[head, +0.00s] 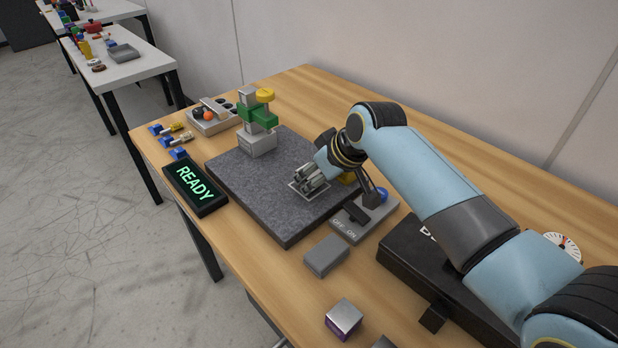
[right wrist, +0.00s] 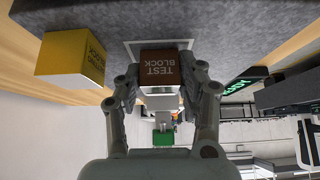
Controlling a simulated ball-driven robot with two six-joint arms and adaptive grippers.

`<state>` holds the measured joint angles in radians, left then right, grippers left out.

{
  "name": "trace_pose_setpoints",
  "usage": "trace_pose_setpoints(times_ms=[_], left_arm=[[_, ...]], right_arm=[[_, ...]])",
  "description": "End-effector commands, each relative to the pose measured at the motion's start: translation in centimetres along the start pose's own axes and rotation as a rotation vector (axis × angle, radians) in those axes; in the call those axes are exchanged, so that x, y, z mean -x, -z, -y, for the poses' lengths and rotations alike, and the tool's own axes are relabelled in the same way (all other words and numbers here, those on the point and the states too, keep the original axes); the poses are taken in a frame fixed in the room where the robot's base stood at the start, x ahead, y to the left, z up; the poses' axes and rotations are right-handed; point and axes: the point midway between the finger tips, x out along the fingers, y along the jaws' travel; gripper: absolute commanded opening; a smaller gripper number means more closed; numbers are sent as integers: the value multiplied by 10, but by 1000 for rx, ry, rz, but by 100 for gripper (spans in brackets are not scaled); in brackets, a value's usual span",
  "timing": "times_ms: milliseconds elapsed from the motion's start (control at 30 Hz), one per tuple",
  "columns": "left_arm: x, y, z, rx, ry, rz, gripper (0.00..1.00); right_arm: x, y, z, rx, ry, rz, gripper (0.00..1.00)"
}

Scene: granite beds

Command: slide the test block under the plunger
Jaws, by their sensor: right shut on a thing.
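The brown test block (right wrist: 160,68) shows in the right wrist view between the fingertips of my right gripper (right wrist: 159,85), which is shut on it. In the head view this gripper (head: 311,181) is low over the granite bed (head: 258,200), at a pale outlined square, and hides the block. A grey stand (head: 261,143) with a green arm (head: 262,116) and yellow knob (head: 265,95) stands at the bed's far left, apart from the gripper. The plunger itself is too small to make out. My left gripper is not in view.
A yellow setting block (right wrist: 72,58) sits beside the gripper. The READY display (head: 197,187) borders the bed's left. An OFF/ON switch plate (head: 345,232), grey block (head: 327,255) and black case (head: 400,252) lie to the right. The granite between gripper and stand is clear.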

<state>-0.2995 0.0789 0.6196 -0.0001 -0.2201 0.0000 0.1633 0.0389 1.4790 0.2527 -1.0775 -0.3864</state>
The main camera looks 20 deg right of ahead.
Motion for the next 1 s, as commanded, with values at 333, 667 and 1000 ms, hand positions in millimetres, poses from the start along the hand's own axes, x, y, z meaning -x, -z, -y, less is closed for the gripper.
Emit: trace_pose_setpoints(times_ms=[333, 667, 1000], left_arm=[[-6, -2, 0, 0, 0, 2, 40], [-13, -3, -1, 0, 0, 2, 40], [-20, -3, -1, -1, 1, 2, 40]], right_arm=[[-11, 15, 0, -1, 1, -2, 10], [-20, 28, 0, -1, 0, -2, 10], [-30, 42, 0, -1, 1, -2, 10]])
